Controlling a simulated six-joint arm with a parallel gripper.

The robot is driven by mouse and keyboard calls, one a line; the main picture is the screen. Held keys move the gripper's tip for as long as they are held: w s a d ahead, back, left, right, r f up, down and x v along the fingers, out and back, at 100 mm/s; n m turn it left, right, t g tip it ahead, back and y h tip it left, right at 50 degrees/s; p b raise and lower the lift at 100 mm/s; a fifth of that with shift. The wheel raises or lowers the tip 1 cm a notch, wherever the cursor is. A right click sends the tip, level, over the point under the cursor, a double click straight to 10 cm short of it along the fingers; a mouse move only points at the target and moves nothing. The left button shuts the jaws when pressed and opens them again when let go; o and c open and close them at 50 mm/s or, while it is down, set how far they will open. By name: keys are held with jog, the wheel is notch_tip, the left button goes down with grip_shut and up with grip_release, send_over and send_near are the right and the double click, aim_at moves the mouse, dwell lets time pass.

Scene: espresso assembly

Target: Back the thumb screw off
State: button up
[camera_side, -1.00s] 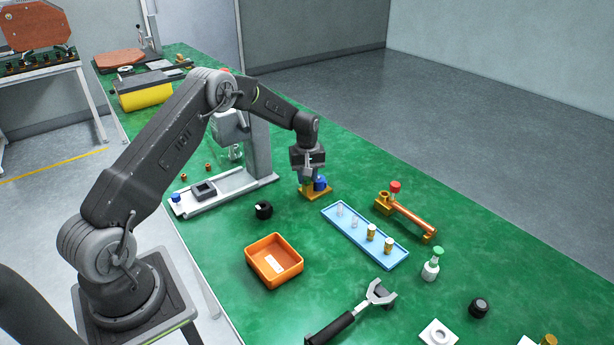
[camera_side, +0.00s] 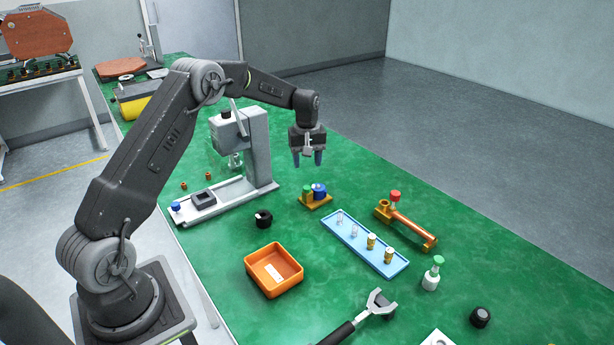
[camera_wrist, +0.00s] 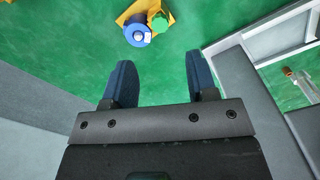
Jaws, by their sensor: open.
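My gripper (camera_side: 308,160) hangs in the air above the bench, open and empty, pointing down. Its two blue fingers are spread apart in the wrist view (camera_wrist: 158,65). A small yellow holder (camera_side: 316,203) stands below it on the green bench and carries a blue round cap (camera_side: 319,190) and a green one (camera_side: 307,191). The wrist view shows the blue cap (camera_wrist: 137,32) and green cap (camera_wrist: 160,22) beyond the fingertips, not between them. A small blue knob (camera_side: 175,207) sits at the near end of the press's white base (camera_side: 190,214). I cannot tell which blue part is the thumb screw.
The grey press column (camera_side: 258,150) stands left of my gripper. A black knob (camera_side: 264,219), orange bin (camera_side: 274,272), blue tray (camera_side: 392,266) with small vials, copper-coloured part (camera_side: 412,222) and green-topped bottle (camera_side: 432,274) lie nearer the front.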

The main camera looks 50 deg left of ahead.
notch_tip(320, 180, up, 5)
dwell(0.4)
jog(key=s+d+r+m+t, duration=0.3)
jog(key=s+d+r+m, duration=0.3)
jog(key=s+d+r, duration=0.8)
jog(key=s+d+m+t, duration=0.1)
jog(key=s+d+m, duration=0.2)
jog(key=s, duration=0.6)
jog(key=s+d+m+t, duration=0.1)
jog(key=s+d+m, duration=0.2)
jog(key=s, duration=0.6)
jog(key=shift+s+d+f+m+t, duration=0.3)
jog(key=shift+s+d+m, duration=0.1)
jog(key=shift+d, duration=0.55)
jog(key=shift+w+r, duration=0.1)
jog(key=shift+c, duration=0.4)
